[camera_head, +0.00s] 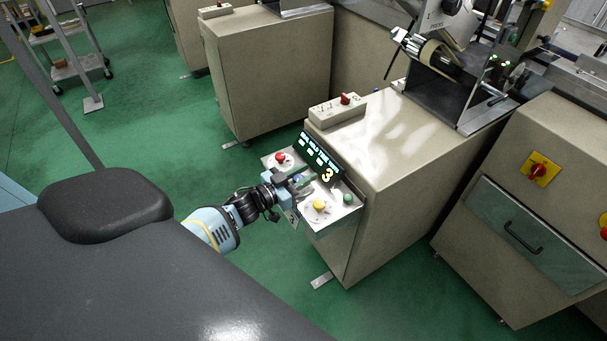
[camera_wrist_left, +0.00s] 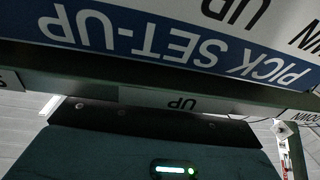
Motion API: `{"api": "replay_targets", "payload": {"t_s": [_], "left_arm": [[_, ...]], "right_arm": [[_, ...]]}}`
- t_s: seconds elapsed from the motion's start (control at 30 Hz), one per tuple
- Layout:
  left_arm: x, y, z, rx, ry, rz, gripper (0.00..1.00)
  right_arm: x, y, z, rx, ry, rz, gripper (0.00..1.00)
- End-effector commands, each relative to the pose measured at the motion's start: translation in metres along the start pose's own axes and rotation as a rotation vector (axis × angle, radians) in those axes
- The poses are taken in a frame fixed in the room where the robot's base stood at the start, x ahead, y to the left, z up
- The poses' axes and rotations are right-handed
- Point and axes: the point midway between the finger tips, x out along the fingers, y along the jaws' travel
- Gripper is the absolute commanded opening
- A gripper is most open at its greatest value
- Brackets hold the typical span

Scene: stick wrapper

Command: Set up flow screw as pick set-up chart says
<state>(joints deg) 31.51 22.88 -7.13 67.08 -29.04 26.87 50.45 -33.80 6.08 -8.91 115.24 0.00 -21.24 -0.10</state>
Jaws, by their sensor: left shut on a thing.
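My left gripper (camera_head: 299,184) reaches in to the sloped control panel (camera_head: 338,215) on the front of the beige cabinet. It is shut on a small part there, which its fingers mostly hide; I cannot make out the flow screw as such. The pick set-up chart (camera_wrist_left: 180,40) fills the top of the left wrist view, upside down, with a blue band reading "PICK SET-UP" and words like "UP" and "DOWN" partly cut off. A small "UP" label (camera_wrist_left: 182,103) shows below it. My right gripper is not in view.
The panel has a red button (camera_head: 281,158), a yellow button (camera_head: 319,206), a green button (camera_head: 348,199) and a lit display (camera_head: 321,158) with a yellow 3. A switch box (camera_head: 337,110) sits on the cabinet top. Green floor (camera_head: 150,130) is clear at the left.

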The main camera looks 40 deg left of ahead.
Motion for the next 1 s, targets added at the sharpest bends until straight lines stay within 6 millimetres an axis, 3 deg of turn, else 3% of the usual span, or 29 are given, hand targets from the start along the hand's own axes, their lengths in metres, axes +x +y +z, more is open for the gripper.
{"api": "replay_targets", "payload": {"t_s": [0.1,0.13,0.17,0.53,1.0], "left_arm": [[0.0,0.001,0.0,-0.001,0.0,0.0,0.06],[0.0,0.001,0.0,-0.001,0.0,0.0,0.33],[0.0,0.001,0.0,-0.001,0.0,0.0,0.36],[-0.005,0.0,0.0,0.001,-0.001,-0.001,0.36],[-0.068,0.001,0.001,0.0,-0.001,0.0,0.36]], "right_arm": [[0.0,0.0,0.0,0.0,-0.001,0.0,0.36],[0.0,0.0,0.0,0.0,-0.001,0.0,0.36],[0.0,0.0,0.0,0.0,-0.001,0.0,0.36],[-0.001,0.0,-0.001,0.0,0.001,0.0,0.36],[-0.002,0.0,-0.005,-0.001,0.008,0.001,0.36]]}}
